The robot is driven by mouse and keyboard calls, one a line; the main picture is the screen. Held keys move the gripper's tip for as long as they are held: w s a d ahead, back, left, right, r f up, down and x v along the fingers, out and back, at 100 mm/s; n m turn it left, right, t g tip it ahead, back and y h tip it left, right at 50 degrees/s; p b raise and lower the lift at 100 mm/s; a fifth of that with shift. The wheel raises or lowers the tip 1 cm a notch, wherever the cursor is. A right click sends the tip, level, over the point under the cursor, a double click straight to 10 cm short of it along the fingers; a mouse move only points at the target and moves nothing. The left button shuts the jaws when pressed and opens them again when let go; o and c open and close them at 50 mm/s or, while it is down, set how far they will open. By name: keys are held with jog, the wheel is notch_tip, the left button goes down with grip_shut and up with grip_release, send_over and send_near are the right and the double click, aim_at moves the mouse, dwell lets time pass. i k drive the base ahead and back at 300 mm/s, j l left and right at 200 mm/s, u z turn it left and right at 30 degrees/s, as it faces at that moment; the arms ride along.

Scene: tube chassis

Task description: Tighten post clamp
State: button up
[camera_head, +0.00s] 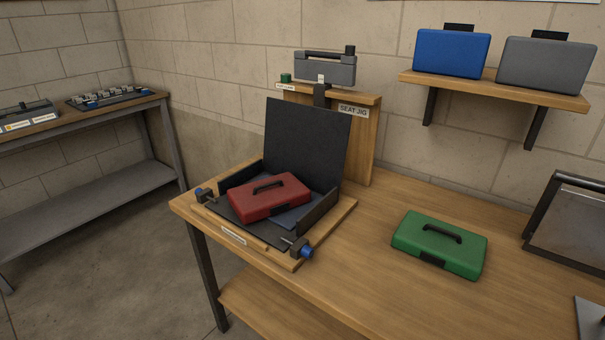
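The seat jig (262,240) sits at the left end of the wooden workbench, with a tall black back panel (305,140) and black side walls. A red case (268,196) with a black handle lies in it. A wooden post (359,142) labelled "SEAT JIG" stands behind, with a grey clamp block (325,71) on top that has a black bar and a black knob (350,50). A small green knob (285,78) is at the post's left. How tight the clamp is cannot be told. Blue-knobbed clamps (305,252) (199,193) sit at the jig's front corners.
A green case (440,243) lies on the workbench (360,285), right of the jig. A blue case (452,53) and a grey case (546,65) stand on a wall shelf (500,89). A black-framed panel (570,220) is at the right. A second bench (90,110) holds small parts.

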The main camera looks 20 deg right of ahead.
aim_at(285, 78)
jog(key=z, duration=0.25)
jog(key=i+j+z, duration=0.2)
jog(key=j+z, duration=0.2)
jog(key=j, duration=0.15)
jog(key=i+j+z, duration=0.1)
jog(key=j+z, duration=0.15)
